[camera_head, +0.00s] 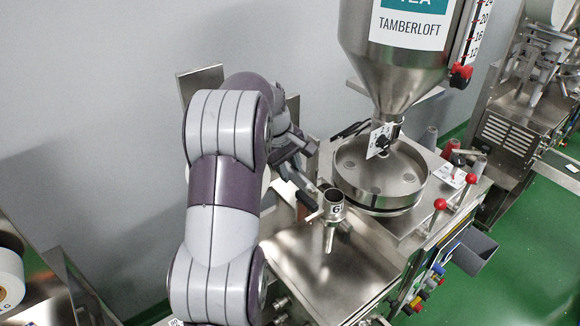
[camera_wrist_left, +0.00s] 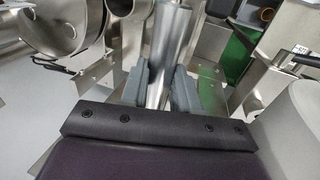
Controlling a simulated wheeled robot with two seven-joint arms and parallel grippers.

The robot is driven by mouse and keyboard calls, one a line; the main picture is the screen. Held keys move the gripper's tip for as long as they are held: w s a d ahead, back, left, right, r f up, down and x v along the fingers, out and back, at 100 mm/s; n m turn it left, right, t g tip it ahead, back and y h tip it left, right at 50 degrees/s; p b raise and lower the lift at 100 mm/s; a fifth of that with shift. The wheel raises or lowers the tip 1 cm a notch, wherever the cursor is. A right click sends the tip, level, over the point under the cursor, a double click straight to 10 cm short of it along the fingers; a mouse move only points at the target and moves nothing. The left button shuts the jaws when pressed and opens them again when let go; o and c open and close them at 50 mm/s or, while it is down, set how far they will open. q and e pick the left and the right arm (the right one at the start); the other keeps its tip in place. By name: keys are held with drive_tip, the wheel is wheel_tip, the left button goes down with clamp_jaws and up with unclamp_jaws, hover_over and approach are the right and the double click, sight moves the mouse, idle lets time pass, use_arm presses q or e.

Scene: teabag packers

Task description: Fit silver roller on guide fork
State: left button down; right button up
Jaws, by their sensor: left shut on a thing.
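My left gripper (camera_wrist_left: 160,88) is shut on the silver roller (camera_wrist_left: 167,45), a smooth shiny metal cylinder between two grey finger pads in the left wrist view. The roller points away from the wrist, toward the top of that view. In the head view my left gripper (camera_head: 297,172) is beside the machine's left side, behind the steel spout marked 6. The roller cannot be made out clearly there. I cannot pick out the guide fork with certainty; metal plates stand around the roller in the wrist view. My right gripper is not in view.
The steel hopper (camera_head: 395,65) hangs over a round metal dish (camera_head: 349,184). A spout (camera_head: 333,208) marked 6 stands in front of the gripper. Red-knobbed levers (camera_head: 440,204) are at the right. The sloping steel plate (camera_head: 300,262) in front is clear.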

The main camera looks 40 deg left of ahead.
use_arm(q)
drive_tip(key=shift+s+d+r, duration=0.1)
drive_tip(key=shift+d+r, duration=0.1)
drive_tip(key=shift+d, duration=0.1)
drive_tip(key=shift+a+f, duration=0.15)
drive_tip(key=shift+p, duration=0.3)
idle(0.5)
drive_tip(key=shift+f+b, duration=0.8)
drive_tip(key=shift+f, duration=0.5)
drive_tip(key=c, duration=0.8)
unclamp_jaws()
drive_tip(key=shift+o, duration=0.2)
